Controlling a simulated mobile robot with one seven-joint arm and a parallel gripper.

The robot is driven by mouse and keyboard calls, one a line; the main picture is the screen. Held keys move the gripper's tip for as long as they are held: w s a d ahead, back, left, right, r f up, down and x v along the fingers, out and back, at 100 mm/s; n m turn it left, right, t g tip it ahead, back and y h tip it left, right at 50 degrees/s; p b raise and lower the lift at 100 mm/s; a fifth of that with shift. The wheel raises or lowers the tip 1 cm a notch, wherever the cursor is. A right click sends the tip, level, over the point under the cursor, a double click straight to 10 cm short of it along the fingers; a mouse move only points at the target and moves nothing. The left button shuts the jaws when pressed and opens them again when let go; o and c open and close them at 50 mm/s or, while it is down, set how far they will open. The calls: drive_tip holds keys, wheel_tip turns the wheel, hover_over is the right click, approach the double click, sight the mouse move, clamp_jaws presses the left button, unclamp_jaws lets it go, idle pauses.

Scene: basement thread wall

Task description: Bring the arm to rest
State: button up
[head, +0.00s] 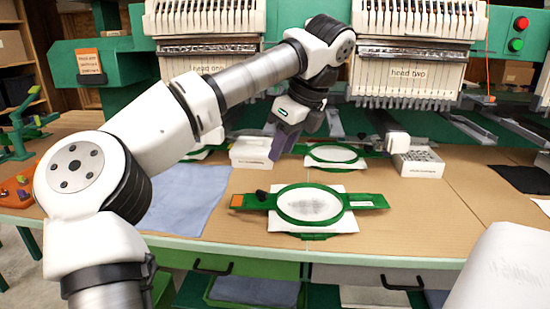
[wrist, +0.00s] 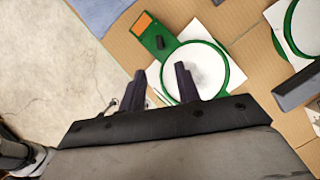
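My gripper (head: 282,142) hangs in the air above the table, in front of the embroidery machine (head: 205,70) and between its two heads. In the wrist view its two dark fingers (wrist: 160,85) stand apart with nothing held between them, so it is open. A green hoop with white fabric (head: 312,206) lies flat on the table's front middle. It also shows beyond the fingers in the wrist view (wrist: 196,70), with an orange tag and a black knob on its arm. My gripper looks clear of it. In the head view the gripper's fingertips are hard to make out.
A second green hoop (head: 332,154) lies behind, between a white box (head: 252,151) and a white perforated block (head: 418,163). Blue cloth (head: 190,198) covers the table's left part. Machine head two (head: 410,80) stands at the back right. Bare table (head: 430,215) lies right of the front hoop.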

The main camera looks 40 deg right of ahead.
drive_tip(key=shift+v, duration=0.85)
